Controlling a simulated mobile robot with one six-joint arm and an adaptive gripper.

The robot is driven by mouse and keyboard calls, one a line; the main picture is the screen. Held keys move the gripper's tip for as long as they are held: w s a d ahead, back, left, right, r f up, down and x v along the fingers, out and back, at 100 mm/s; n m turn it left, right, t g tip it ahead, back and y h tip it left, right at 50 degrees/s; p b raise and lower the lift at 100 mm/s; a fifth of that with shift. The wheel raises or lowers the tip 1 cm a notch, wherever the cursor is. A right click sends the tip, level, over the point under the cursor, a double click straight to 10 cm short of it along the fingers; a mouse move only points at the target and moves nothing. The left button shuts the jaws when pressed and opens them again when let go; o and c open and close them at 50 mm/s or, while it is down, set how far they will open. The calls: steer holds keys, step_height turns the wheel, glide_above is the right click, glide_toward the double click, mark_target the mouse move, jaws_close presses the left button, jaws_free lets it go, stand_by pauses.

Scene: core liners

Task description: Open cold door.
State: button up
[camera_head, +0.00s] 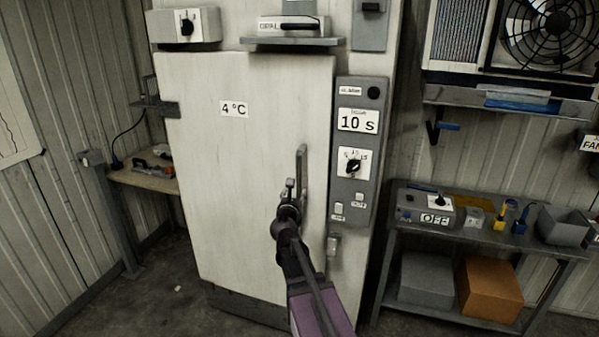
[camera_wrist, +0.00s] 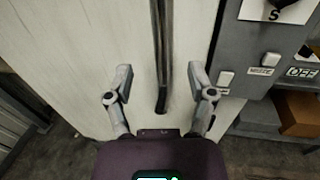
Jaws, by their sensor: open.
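The cold door (camera_head: 230,170) is a large off-white panel with a "4°C" label, and it looks shut in its frame. Its grey vertical handle (camera_head: 302,172) is near the right edge. My gripper (camera_head: 290,186) is in front of the door at the handle's lower part, partly covering it. In the wrist view my gripper (camera_wrist: 160,82) is open, with one finger on each side of the handle (camera_wrist: 162,55). The handle's lower end shows between the fingers, apart from both. I cannot tell how deep the fingers reach around it.
A grey control panel (camera_head: 360,205) with "10 s", a dial and buttons is just right of the door. A metal shelf (camera_head: 480,235) with an OFF box (camera_head: 436,217) and bins stands at right. A small bench (camera_head: 140,180) is at left. Floor left of the door looks mostly clear.

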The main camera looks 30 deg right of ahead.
mark_target(299, 174)
steer(key=shift+w, duration=0.1)
steer(key=x, duration=1.3)
steer(key=shift+w+d, duration=0.25)
steer(key=shift+w, duration=0.05)
jaws_close()
stand_by(0.3)
